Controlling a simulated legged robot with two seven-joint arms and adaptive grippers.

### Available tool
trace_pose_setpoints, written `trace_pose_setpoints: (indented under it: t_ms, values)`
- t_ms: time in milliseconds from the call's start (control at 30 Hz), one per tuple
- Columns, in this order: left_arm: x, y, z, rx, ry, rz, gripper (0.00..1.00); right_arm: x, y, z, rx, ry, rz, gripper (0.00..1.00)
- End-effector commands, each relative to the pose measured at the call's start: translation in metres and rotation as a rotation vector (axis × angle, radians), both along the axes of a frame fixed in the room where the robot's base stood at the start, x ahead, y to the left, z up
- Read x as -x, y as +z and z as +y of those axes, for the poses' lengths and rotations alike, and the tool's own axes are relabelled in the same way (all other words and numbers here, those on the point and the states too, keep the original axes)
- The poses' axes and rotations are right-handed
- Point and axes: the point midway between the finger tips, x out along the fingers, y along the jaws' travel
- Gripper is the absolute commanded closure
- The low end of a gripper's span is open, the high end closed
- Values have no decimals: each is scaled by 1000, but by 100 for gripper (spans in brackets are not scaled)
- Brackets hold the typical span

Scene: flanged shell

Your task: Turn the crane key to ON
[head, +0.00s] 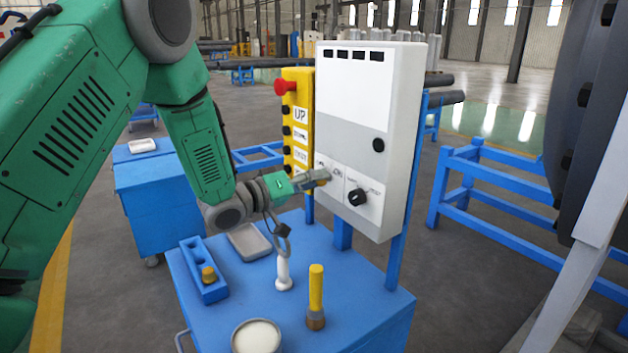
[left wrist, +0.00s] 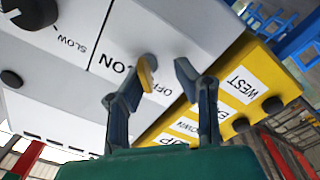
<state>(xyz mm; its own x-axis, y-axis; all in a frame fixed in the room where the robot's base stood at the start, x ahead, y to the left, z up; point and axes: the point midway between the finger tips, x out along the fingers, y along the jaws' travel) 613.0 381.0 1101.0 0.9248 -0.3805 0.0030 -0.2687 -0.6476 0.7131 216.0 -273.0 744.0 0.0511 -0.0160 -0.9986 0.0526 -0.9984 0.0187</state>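The white control box (head: 366,110) stands on blue posts behind the blue cart. The key (left wrist: 146,72), with a yellow grip and a grey round base, sits on the box's lower face beside the ON and OFF labels in the left wrist view, where the box looks upside down. My left gripper (head: 316,179) is at the key. In the left wrist view its two fingers (left wrist: 163,78) are spread, with the key between them and closer to the left-hand finger. I cannot tell whether that finger touches it, or which label the key points to. My right gripper is not in view.
A black SLOW knob (head: 357,196) sits right of the key. A yellow button panel (head: 298,125) with a red button adjoins the box. The blue cart (head: 355,310) carries a yellow-handled tool (head: 316,290), a cup and a tray. A large dark round part stands at right.

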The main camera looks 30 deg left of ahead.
Motion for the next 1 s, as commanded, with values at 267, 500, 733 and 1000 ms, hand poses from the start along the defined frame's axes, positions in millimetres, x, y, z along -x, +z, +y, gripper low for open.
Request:
trace_pose_setpoints:
  t_ms: [267,500,733,1000]
  values:
    - [0,0,-2,-1,-4,-1,100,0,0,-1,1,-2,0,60]
    - [1,1,1,3,-5,-6,100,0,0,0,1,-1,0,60]
    - [1,1,4,0,2,-7,100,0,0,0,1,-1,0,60]
    - [1,2,5,-9,4,-14,100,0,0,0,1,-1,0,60]
